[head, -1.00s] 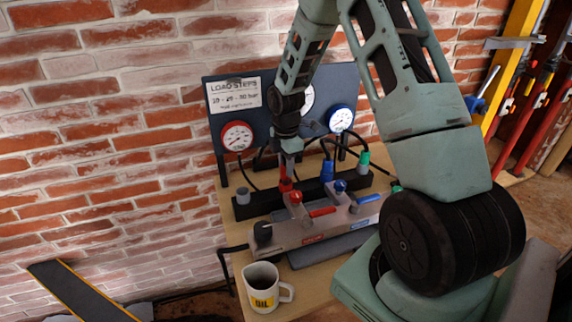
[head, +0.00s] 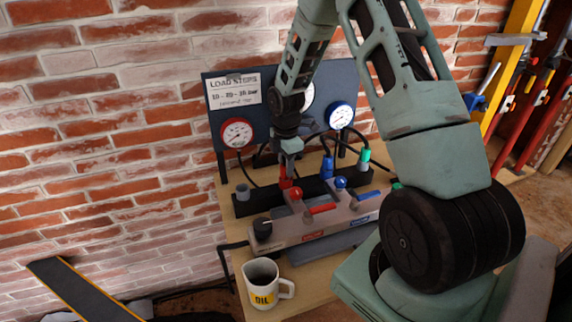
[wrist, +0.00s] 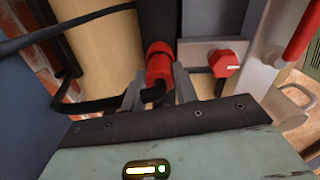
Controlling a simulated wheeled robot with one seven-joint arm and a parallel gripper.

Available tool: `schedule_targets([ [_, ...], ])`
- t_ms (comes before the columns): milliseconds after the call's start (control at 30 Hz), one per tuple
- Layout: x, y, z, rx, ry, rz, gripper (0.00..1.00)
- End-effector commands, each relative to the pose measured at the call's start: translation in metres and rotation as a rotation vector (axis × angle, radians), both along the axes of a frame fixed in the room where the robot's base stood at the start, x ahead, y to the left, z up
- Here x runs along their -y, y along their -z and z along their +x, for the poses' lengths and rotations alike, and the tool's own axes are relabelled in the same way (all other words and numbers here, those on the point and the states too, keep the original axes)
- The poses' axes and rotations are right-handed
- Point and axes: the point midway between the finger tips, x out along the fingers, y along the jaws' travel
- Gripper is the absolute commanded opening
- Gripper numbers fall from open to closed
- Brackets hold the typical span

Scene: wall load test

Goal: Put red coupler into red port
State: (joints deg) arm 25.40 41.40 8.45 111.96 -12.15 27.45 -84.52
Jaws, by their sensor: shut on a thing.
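My gripper (head: 290,158) points down over the black rail, with its fingers shut on the red coupler (head: 286,181). In the wrist view the red coupler (wrist: 158,62) sits between the two finger tips (wrist: 157,88), with a black hose beside it. The coupler's lower end meets or overlaps the black rail; I cannot tell whether it is seated. I cannot clearly make out the red port.
A blue coupler (head: 327,168) and a green-ended one (head: 364,156) stand along the black rail (head: 247,206). A gauge board (head: 215,125) rises behind. Dark hoses loop close to my gripper. A white mug (head: 264,286) stands at the table's front left.

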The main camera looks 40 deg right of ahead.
Motion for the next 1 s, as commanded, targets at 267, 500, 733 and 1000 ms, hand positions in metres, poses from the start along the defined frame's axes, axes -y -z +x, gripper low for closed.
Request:
schedule_targets([
  [267,-0.0001,0.0023,-0.0005,-0.002,0.0,0.0,0.43],
  [500,-0.0001,0.0019,-0.0003,-0.001,0.0,0.0,0.55],
  [733,0.0,0.0018,-0.0002,-0.001,0.0,0.0,0.76],
  [1000,0.0,-0.0032,-0.0001,0.0,0.0,0.0,0.76],
])
